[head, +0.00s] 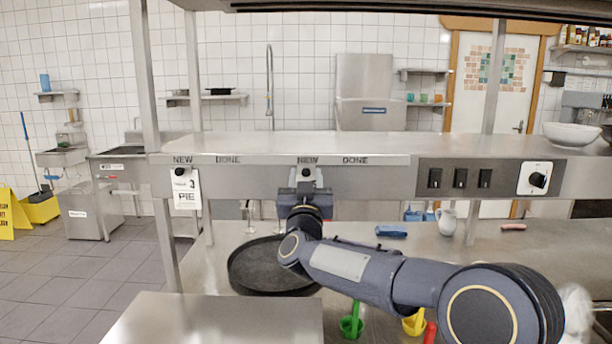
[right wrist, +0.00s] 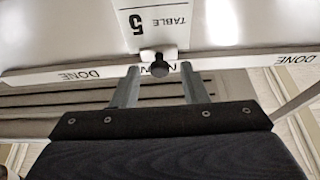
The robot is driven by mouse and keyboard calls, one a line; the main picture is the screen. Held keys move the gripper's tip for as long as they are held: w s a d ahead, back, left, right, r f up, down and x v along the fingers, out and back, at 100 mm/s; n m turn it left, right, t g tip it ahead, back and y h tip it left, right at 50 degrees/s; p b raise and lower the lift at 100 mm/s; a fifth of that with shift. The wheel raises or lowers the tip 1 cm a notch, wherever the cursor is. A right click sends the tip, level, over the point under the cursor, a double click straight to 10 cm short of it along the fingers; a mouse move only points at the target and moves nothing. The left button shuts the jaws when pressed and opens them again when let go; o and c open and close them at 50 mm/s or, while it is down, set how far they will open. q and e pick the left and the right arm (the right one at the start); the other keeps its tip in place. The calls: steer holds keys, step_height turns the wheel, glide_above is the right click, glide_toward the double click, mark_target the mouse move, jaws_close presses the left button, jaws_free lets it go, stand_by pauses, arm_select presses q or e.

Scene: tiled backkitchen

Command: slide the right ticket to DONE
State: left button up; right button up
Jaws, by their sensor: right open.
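The right ticket (right wrist: 155,24) shows upside down in the right wrist view, reading TABLE 5, with a dark round knob (right wrist: 160,69) at its edge on the rail (right wrist: 232,62). The knob sits at the right-hand NEW label. My right gripper (right wrist: 160,73) is open, one finger on each side of the knob with gaps between. In the head view my right gripper (head: 306,178) hides most of this ticket. The right DONE label (head: 355,160) is on the rail to its right. My left gripper is not in view.
The left ticket (head: 186,192), marked 3 and PIE, hangs at the left NEW label. A switch panel (head: 488,179) is right of the rail. A black round pan (head: 262,266) and a small white pitcher (head: 446,221) stand on the counter below. The rail toward right DONE looks clear.

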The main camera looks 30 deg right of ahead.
jaws_close()
steer(key=s+d+b, duration=0.1)
steer(key=s+d, duration=0.1)
steer(key=d, duration=0.1)
steer(key=s+d+b, duration=0.2)
steer(key=d, duration=0.1)
steer(key=s+d+b, duration=0.1)
steer(key=d+b, duration=0.1)
steer(key=d, duration=0.1)
steer(key=shift+s+d+f, duration=0.15)
steer(key=shift+s+d, duration=0.2)
steer(key=shift+s, duration=0.05)
steer(key=shift+s+d, duration=0.1)
steer(key=shift+d, duration=0.15)
jaws_free()
steer(key=shift+s+d, duration=0.15)
